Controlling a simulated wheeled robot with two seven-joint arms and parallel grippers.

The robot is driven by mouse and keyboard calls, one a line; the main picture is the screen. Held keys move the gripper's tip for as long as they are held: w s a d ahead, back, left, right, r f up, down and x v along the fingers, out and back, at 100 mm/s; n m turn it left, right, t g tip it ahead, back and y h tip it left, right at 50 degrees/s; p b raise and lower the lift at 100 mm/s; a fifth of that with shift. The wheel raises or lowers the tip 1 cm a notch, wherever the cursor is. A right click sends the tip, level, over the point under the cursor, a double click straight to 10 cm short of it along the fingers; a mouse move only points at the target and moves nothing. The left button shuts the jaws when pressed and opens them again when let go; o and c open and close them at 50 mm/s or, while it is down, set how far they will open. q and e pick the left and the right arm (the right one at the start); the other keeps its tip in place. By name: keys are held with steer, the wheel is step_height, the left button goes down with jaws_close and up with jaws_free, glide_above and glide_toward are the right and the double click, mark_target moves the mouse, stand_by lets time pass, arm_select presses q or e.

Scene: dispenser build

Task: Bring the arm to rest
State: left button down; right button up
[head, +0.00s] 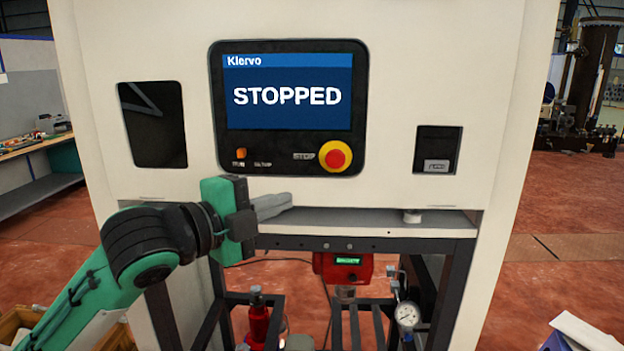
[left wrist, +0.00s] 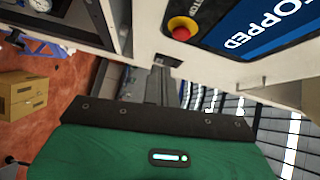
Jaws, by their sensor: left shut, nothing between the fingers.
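My left gripper (head: 272,205) is in front of the white dispenser machine (head: 400,75), below its control panel and near the shelf edge. Its fingers are shut with nothing between them, pointing right in the head view. The shut fingers also show in the left wrist view (left wrist: 160,88). The panel's screen (head: 288,92) reads "STOPPED". The red stop button (head: 336,156) on its yellow base is right of and above the fingers, apart from them. The button also shows in the left wrist view (left wrist: 181,28). My right gripper is not in view.
A narrow shelf (head: 370,222) runs below the panel. Under it are a red device with a green display (head: 342,266), a red bottle (head: 258,322) and a gauge (head: 407,315). A cardboard box (left wrist: 25,95) stands on the floor in the left wrist view.

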arm_select(q)
steer(key=s+a+f+n+g+y, duration=0.15)
steer(key=f+n, duration=0.35)
steer(key=f, duration=0.6)
steer(key=s+a+f+n+y, duration=0.2)
steer(key=f+n+y, duration=0.15)
steer(key=f, duration=0.65)
steer(key=s+a+f+n+g+y, duration=0.15)
steer(key=f+n, duration=0.35)
steer(key=f, duration=0.6)
steer(key=s+a+f+n+g+y, duration=0.3)
steer(key=s+a+f+n, duration=0.2)
steer(key=s+f, duration=0.5)
steer(key=s+a+f+n+g+y, duration=0.25)
steer(key=s+a+f+n, duration=0.25)
steer(key=s+f, duration=0.6)
step_height(320, 180, down, 28)
steer(key=s+g, duration=0.2)
steer(key=s+a+f+g, duration=0.1)
steer(key=s+a+f, duration=0.2)
steer(key=s+f, duration=1.6)
steer(key=shift+f+m, duration=0.35)
steer(key=shift+f, duration=0.1)
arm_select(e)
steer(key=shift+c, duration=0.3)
